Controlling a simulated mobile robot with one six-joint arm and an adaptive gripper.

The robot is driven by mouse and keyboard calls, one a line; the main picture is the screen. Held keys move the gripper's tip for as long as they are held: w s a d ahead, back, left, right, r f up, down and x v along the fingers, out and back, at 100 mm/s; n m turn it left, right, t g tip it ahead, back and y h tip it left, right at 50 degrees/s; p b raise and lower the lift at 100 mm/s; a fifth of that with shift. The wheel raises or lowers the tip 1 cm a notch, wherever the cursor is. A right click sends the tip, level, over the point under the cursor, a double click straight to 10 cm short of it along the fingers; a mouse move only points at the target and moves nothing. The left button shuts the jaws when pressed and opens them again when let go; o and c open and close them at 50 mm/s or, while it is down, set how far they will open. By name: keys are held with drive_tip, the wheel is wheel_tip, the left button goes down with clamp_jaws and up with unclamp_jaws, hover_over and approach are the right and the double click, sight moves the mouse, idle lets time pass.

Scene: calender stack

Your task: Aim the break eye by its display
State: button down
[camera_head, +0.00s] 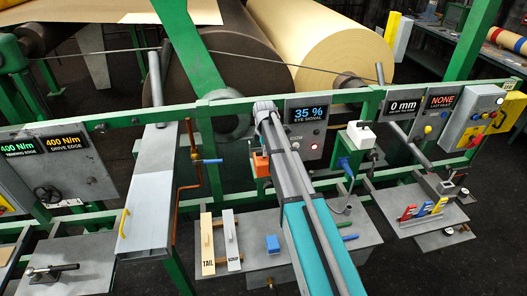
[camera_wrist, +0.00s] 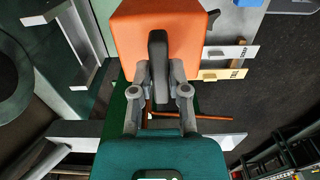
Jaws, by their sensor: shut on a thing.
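The break eye is an orange box (camera_head: 261,163) on the green rail, partly covered by my arm in the head view. It fills the top middle of the wrist view (camera_wrist: 190,35), with a dark handle (camera_wrist: 158,45) standing out from its face. My gripper (camera_wrist: 159,72) is shut on that dark handle, one finger on each side. In the head view my gripper is mostly hidden at the end of my arm. The eye display (camera_head: 307,113) reads 35 % EYE SIGNAL in blue, just right of my arm.
A white box on a blue stand (camera_head: 361,135) is on the rail to the right. A copper-coloured pipe (camera_head: 192,165) stands left. Large rolls (camera_head: 335,60) lie behind the rail.

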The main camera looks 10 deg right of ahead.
drive_tip(key=shift+w+a, duration=0.1)
drive_tip(key=c, duration=0.6)
unclamp_jaws()
